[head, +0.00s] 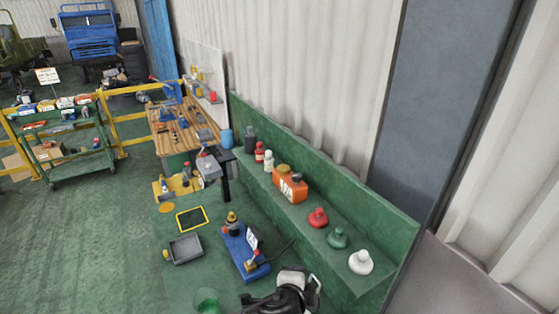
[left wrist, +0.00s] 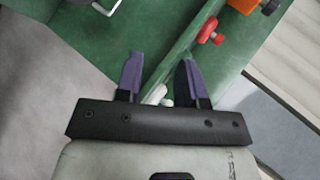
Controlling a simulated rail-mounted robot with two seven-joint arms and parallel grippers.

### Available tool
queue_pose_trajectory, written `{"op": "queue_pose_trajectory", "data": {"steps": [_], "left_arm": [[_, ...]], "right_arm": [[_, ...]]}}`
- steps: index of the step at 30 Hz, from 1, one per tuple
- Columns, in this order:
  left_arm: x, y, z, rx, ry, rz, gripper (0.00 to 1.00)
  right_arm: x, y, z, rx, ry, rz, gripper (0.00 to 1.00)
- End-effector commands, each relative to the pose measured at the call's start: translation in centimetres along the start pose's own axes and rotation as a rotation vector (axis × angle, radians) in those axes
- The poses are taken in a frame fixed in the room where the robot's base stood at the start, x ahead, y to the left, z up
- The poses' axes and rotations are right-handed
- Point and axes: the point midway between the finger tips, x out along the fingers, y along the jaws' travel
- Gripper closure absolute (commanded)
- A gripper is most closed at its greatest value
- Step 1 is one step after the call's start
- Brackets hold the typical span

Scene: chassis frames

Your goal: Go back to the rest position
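My left gripper (left wrist: 158,66) shows in the left wrist view with its two dark purple fingers spread apart and nothing held between them. Below it are a green surface and the edge of the green shelf. Small white and pale green shapes show in the gap near the finger bases, partly hidden. A black and white part of my arm (head: 288,292) shows at the bottom of the head view, but no fingertips can be made out there. My right gripper is in neither view.
Open floor (head: 85,235) is at left.

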Motion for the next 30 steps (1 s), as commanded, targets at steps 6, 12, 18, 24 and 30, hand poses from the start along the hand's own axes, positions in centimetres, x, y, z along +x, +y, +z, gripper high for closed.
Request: {"op": "queue_pose_trajectory", "data": {"steps": [6,12,18,24,30], "left_arm": [[-8.1,-7.1,-1.3,-0.340,0.083,-0.134,0.64],[-13.5,-7.7,2.8,-0.706,0.122,-0.154,0.64],[-15.7,-3.7,9.4,-0.990,0.072,-0.132,0.64],[-16.9,3.3,15.6,-1.207,-0.052,-0.085,0.64],[-18.3,12.9,20.2,-1.354,-0.246,0.020,0.64]], "right_arm": [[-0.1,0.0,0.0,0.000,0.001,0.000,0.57],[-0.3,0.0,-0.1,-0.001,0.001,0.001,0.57],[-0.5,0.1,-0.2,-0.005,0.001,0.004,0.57],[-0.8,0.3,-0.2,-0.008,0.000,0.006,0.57],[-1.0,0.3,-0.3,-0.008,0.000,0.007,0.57]]}}
